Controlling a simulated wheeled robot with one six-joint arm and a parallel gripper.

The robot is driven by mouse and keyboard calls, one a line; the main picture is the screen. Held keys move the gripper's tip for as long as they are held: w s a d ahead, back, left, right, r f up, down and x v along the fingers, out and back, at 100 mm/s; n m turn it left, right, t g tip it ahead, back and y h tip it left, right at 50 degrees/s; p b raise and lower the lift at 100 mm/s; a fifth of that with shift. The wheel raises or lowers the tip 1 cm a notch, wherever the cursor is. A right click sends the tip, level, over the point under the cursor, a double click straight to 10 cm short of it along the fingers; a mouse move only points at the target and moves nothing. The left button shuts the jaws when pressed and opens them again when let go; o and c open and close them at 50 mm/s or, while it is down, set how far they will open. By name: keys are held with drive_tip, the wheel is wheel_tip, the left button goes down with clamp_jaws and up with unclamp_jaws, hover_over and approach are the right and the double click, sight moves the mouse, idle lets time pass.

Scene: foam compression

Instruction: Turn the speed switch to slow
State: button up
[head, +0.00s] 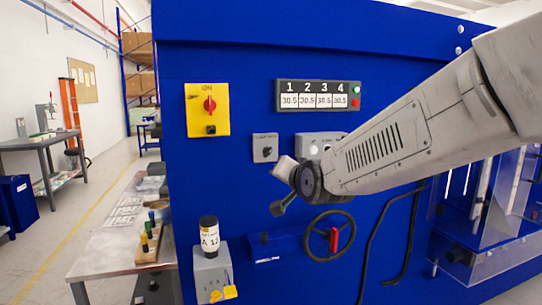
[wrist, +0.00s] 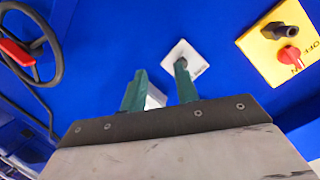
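A small grey plate with a dark rotary knob (head: 265,148) sits on the blue machine front, left of my arm. Its label is too small to read, so I cannot confirm it is the speed switch. In the wrist view the plate (wrist: 198,62) lies beyond the tip of one finger, which overlaps the knob area. I cannot tell whether finger and knob touch. My gripper (wrist: 160,68) is open, its two green fingers apart with nothing held between them. In the head view my gripper (head: 282,206) is below and right of the plate, partly hidden by my wrist.
A yellow plate with a red switch (head: 210,105) is up and left. A numbered display panel (head: 318,95) is above. A second grey panel (head: 312,140) is partly behind my arm. A handwheel with red handle (head: 330,236) is below. A labelled bottle (head: 209,235) stands lower left.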

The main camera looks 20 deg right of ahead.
sight(269, 153)
drive_tip(key=w+r+t, duration=0.1)
drive_tip(key=w, duration=0.3)
drive_tip(key=w+r+m+t, duration=0.1)
drive_tip(key=w, duration=0.3)
drive_tip(key=w+t, duration=0.1)
drive_tip(key=w, duration=0.3)
drive_tip(key=shift+r+m+h, duration=0.3)
drive_tip(key=shift+r+m, duration=0.1)
clamp_jaws()
